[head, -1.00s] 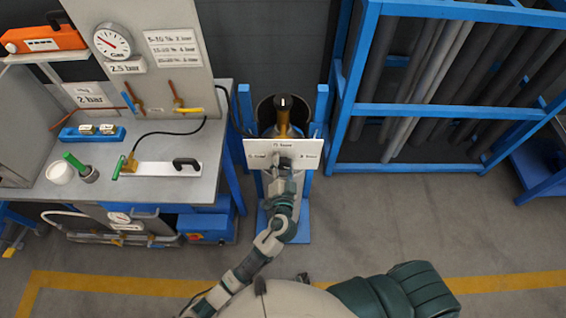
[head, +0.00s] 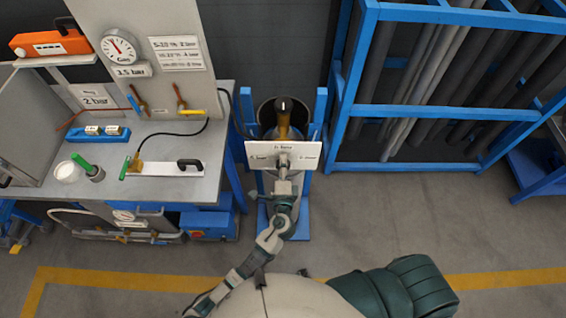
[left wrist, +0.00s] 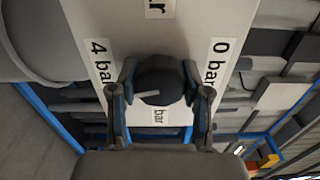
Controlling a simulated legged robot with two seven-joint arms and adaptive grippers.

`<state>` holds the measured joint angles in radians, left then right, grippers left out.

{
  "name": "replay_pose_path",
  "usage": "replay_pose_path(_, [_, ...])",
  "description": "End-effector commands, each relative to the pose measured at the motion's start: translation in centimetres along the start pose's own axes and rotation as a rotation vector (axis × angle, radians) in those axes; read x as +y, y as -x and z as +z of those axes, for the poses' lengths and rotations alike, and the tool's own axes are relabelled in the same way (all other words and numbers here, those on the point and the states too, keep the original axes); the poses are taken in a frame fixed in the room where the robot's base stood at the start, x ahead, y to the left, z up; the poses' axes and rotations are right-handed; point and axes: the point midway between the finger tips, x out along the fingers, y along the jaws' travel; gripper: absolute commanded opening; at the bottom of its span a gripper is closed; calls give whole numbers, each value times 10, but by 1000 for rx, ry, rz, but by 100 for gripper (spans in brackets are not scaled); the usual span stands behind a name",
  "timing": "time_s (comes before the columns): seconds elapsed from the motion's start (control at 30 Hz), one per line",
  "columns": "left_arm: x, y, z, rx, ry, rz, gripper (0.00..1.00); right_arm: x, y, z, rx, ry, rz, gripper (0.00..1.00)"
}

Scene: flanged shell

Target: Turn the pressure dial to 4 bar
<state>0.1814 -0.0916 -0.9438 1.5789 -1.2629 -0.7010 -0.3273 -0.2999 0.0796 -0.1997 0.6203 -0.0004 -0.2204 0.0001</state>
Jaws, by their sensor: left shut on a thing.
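The pressure dial (left wrist: 158,80) is a round black knob with a short white mark, seen in the left wrist view. The mark lies on its lower left part. It sits on a white plate with a "4 bar" label (left wrist: 101,68) on the left and a "0 bar" label (left wrist: 218,65) on the right. My left gripper (left wrist: 161,90) is shut on the knob, one finger at each side. In the head view my left gripper (head: 284,163) covers the knob at the white plate (head: 257,150). My right gripper is out of view.
A gas gauge (head: 119,48) with a red needle hangs on a board above the grey bench (head: 150,195) at left. A bottle with a brass neck (head: 284,127) stands behind the plate. A blue rack (head: 440,112) of pipes stands at right. The floor in front is clear.

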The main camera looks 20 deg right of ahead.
Motion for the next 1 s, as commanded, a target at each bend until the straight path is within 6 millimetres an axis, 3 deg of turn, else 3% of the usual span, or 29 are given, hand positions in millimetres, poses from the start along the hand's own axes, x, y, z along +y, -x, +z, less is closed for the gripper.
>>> replay_pose_path(0.03, [7, 3, -2, 4, -32, 15, 13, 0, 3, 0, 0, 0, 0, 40])
replay_pose_path(0.4, [9, 3, -2, 6, -194, 16, 13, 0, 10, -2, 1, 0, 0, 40])
replay_pose_path(0.97, [10, 3, -2, 7, -222, 16, 13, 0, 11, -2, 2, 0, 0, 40])
replay_pose_path(1.0, [10, 3, -2, 7, -222, 16, 55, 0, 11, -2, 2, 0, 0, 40])
